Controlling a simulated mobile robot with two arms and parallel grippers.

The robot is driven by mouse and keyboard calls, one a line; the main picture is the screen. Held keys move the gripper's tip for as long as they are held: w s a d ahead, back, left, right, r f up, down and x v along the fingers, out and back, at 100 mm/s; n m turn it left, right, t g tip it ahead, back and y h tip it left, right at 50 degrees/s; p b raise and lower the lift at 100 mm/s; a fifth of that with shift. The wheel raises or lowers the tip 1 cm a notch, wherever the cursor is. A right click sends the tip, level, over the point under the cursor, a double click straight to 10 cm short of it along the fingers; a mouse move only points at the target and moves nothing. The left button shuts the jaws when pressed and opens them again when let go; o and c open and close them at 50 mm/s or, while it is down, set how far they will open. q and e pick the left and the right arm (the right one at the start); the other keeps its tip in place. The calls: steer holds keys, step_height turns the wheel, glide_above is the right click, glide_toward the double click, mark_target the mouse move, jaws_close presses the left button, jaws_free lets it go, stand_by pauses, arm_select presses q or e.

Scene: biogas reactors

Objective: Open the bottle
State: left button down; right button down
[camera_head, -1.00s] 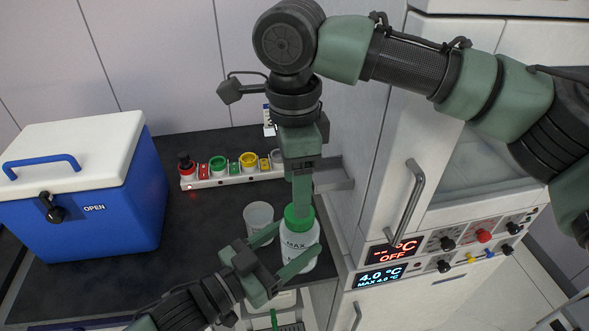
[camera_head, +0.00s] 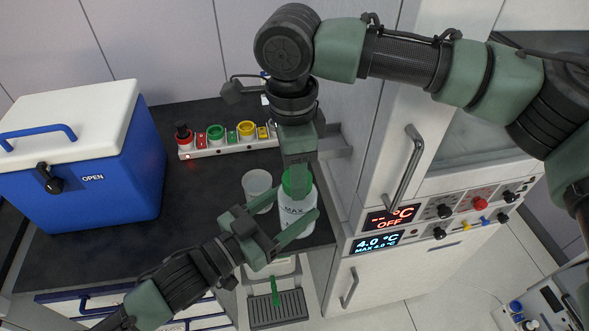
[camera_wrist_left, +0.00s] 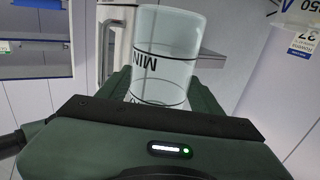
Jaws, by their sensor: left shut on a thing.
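The white bottle (camera_head: 291,214) with a green cap (camera_head: 286,185) stands upright at the front right of the dark bench top in the head view. My left gripper (camera_head: 293,205) reaches in from the lower left, its fingers on either side of the bottle body, shut on it. In the left wrist view the translucent bottle (camera_wrist_left: 165,65) appears between the fingers, its MIN mark upside down. My right gripper (camera_head: 299,181) points down from above at the cap. A finger overlaps the cap, and whether the jaws grip it is hidden.
A clear cup (camera_head: 257,185) stands just left of the bottle, close to the left gripper. A blue cooler box (camera_head: 105,190) with a white lid is at left. A strip of coloured holders (camera_head: 215,145) lies behind. A white cabinet (camera_head: 375,150) stands close on the right.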

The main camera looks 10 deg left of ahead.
steer(key=n, duration=0.5)
steer(key=shift+r, duration=0.1)
steer(key=n, duration=1.4)
steer(key=shift+d+r+n, duration=0.1)
steer(key=shift+d+n, duration=0.05)
steer(key=shift+n, duration=0.15)
steer(key=n, duration=0.7)
steer(key=shift+d, duration=0.1)
steer(key=n, duration=0.7)
steer(key=shift+w, duration=0.15)
steer(key=n, duration=0.7)
steer(key=shift+w, duration=0.1)
steer(key=n, duration=0.7)
steer(key=shift+w, duration=0.15)
steer(key=n, duration=0.6)
steer(key=shift+r+n, duration=0.1)
steer(key=shift+n, duration=0.2)
